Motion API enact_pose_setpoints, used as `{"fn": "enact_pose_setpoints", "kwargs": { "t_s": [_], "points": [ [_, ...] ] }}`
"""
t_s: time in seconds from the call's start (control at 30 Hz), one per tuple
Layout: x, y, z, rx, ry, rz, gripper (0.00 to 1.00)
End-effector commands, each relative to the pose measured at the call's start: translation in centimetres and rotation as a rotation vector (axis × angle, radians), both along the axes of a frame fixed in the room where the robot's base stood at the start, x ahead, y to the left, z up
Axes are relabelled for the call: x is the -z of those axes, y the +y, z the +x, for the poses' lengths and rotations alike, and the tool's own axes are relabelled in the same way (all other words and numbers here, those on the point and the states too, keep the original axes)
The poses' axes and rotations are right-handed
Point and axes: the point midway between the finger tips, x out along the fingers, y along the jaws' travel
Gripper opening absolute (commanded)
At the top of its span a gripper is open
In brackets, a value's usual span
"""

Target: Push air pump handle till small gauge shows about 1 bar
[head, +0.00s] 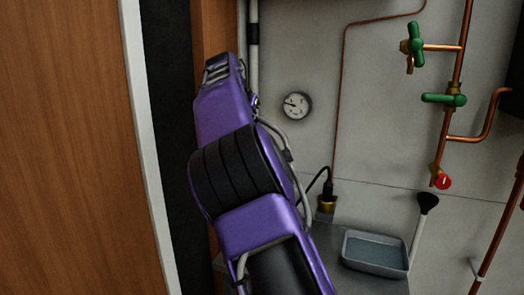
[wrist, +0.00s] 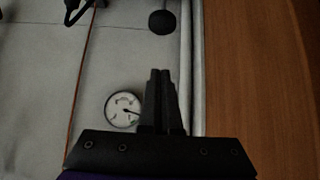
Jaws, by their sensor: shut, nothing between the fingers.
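My gripper (wrist: 160,78) is shut and empty in the wrist view, its fingertips in front of the pale wall. My arm hides that area in the head view.
Copper pipes with green valve handles (head: 443,99) and a red knob (head: 442,181) are at the right. A blue-grey tray (head: 375,253) sits on a grey surface. A black fitting (head: 328,190) with a cable is near my arm. A wooden panel (head: 75,150) stands at the left.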

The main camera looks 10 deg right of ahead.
Motion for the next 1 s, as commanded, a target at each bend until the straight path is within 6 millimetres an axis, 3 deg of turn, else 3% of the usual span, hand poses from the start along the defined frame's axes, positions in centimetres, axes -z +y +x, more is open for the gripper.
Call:
{"fn": "enact_pose_setpoints", "kwargs": {
  "t_s": [0.27, 0.6, 0.8, 1.0],
  "points": [
    [2.0, -1.1, 1.7, 0.004, 0.002, -0.001, 0.0],
    [7.1, -3.7, 6.1, 0.002, 0.003, -0.001, 0.0],
    [10.1, -3.5, 6.1, -0.001, 0.002, 0.0, 0.0],
    [11.1, -3.5, 6.1, -0.001, 0.001, 0.0, 0.0]
  ]
}}
